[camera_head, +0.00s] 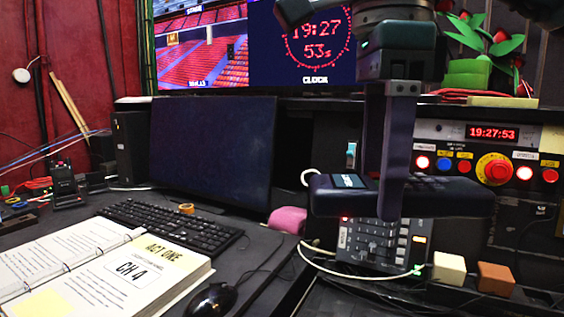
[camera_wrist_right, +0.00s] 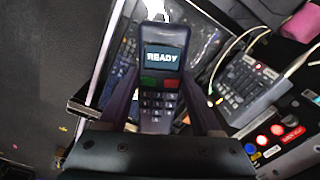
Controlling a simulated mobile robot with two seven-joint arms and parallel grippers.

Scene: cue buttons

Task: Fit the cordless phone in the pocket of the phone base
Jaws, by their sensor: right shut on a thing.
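My right gripper (camera_head: 388,200) hangs above the desk with its fingers pointing down. It is shut on the dark cordless phone (camera_head: 450,196), which lies roughly level and clear of the things below. In the right wrist view the phone (camera_wrist_right: 160,92) sits between the two fingers. Its lit screen reads READY, with a green key, a red key and a keypad below. A dark keypad console (camera_head: 390,243) stands below the phone in the head view, partly covered by it. I cannot pick out the phone base or its pocket with certainty. My left gripper does not show.
A monitor (camera_head: 212,150), keyboard (camera_head: 170,225), open binder (camera_head: 95,265) and mouse (camera_head: 213,299) fill the left. A pale block (camera_head: 449,268) and an orange-brown block (camera_head: 495,279) sit front right. A button panel (camera_head: 480,160) stands behind. A white cable (camera_head: 350,272) loops round the console.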

